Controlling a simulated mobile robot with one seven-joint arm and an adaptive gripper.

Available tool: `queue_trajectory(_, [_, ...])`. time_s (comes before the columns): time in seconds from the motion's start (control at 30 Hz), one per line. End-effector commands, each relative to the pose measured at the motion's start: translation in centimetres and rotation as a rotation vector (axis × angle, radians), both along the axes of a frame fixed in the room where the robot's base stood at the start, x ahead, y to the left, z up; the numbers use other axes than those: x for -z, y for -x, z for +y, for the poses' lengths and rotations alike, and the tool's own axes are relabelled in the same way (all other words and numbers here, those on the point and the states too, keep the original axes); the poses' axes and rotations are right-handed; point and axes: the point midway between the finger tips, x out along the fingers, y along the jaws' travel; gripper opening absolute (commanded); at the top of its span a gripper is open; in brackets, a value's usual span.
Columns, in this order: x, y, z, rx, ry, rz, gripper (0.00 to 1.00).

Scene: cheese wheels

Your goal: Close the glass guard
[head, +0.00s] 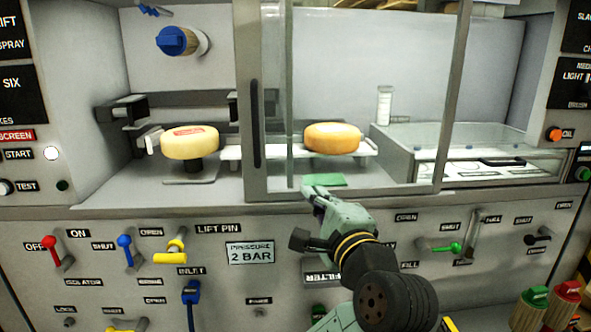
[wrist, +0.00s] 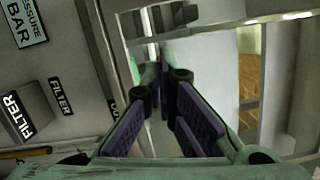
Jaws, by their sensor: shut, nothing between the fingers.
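The glass guard (head: 350,179) is a clear sliding pane in a grey metal frame, with a dark upright handle (head: 255,125) on its left post. It stands across the middle of the cabinet front, and the bay to its left is uncovered. My gripper (head: 306,190) is in front of the guard's lower edge, right of and below the handle. In the wrist view my gripper (wrist: 163,85) has its fingers brought together, with nothing held. I cannot tell whether the fingertips touch the guard.
A pale cheese wheel (head: 190,142) sits on a support in the open left bay. An orange cheese wheel (head: 333,137) stands behind the glass. A clear-sided tray (head: 480,160) is at the right. Levers, including a red one (head: 50,246), stick out of the panel below.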

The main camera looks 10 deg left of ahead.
Motion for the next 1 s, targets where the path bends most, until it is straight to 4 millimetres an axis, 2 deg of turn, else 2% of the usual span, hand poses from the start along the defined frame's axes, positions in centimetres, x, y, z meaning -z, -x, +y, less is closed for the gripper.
queue_trajectory(0.17, [-0.1, -2.1, 1.2, -0.005, 0.002, 0.005, 0.0])
queue_trajectory(0.53, [-0.7, -9.2, 4.3, -0.003, 0.003, 0.001, 0.0])
queue_trajectory(0.6, [-1.0, -8.6, 5.7, -0.005, 0.005, -0.001, 0.0])
queue_trajectory(0.73, [-1.2, -8.3, 7.1, -0.003, 0.004, -0.002, 0.0])
queue_trajectory(1.0, [-1.3, -8.1, 8.0, 0.0, 0.003, -0.003, 0.0])
